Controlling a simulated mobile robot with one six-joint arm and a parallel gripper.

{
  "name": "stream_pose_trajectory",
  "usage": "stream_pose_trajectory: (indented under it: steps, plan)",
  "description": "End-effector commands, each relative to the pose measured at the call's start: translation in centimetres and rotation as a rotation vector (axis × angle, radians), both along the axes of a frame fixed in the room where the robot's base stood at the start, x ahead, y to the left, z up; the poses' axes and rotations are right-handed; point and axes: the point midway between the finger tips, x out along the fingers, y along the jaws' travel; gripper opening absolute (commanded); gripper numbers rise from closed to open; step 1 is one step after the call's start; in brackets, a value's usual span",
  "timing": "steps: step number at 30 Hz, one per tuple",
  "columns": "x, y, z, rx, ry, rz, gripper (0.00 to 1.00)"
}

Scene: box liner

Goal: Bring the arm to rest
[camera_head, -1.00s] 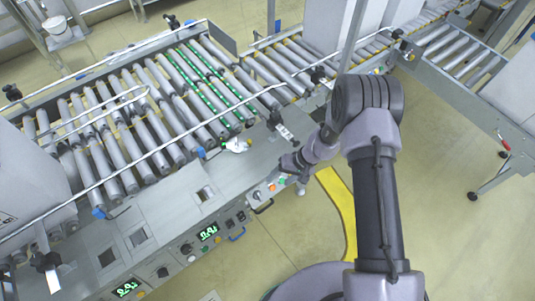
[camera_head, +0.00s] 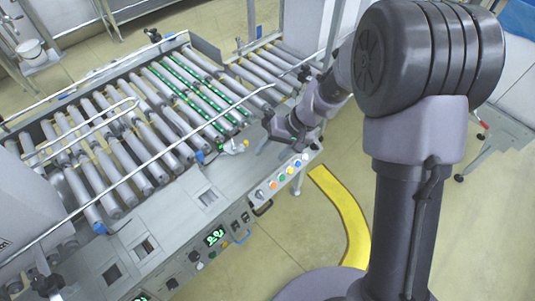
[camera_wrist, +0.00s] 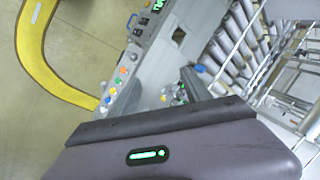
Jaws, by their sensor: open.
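My arm (camera_head: 408,150) rises on the right of the head view, its large dark elbow close to the camera. My gripper (camera_head: 264,132) is over the right end of the conveyor's control panel, jaws apart and nothing seen between them. A small white item (camera_head: 234,146) lies on the panel edge just left of it.
The roller conveyor (camera_head: 120,143) with rails spans the left. Its front panel has coloured buttons (camera_head: 283,178). Large grey boxes stand at the left edge and behind the arm. A yellow floor stripe (camera_head: 345,222) curves across clear floor in front.

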Motion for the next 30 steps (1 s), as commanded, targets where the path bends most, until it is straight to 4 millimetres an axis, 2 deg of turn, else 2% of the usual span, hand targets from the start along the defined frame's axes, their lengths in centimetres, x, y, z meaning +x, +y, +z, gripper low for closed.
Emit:
stream_pose_trajectory:
  steps: [12, 14, 16, 17, 19, 22, 24, 27, 30]
  plan:
    - [0.0, -0.1, 0.2, -0.001, -0.002, -0.002, 0.56]
    - [-0.2, -0.3, 1.5, -0.003, -0.015, -0.014, 0.56]
    - [-1.3, -1.3, 4.6, -0.012, -0.04, -0.047, 0.56]
    - [-2.1, -1.8, 6.3, -0.018, -0.055, -0.07, 0.56]
    - [-4.9, -3.5, 10.4, -0.037, -0.094, -0.134, 0.56]
    - [-10.2, -6.1, 14.7, -0.07, -0.153, -0.248, 0.56]
    - [-14.0, -7.8, 16.3, -0.092, -0.196, -0.331, 0.56]
    - [-18.3, -9.7, 17.0, -0.114, -0.25, -0.437, 0.56]
    - [-20.8, -10.9, 16.9, -0.126, -0.283, -0.509, 0.56]
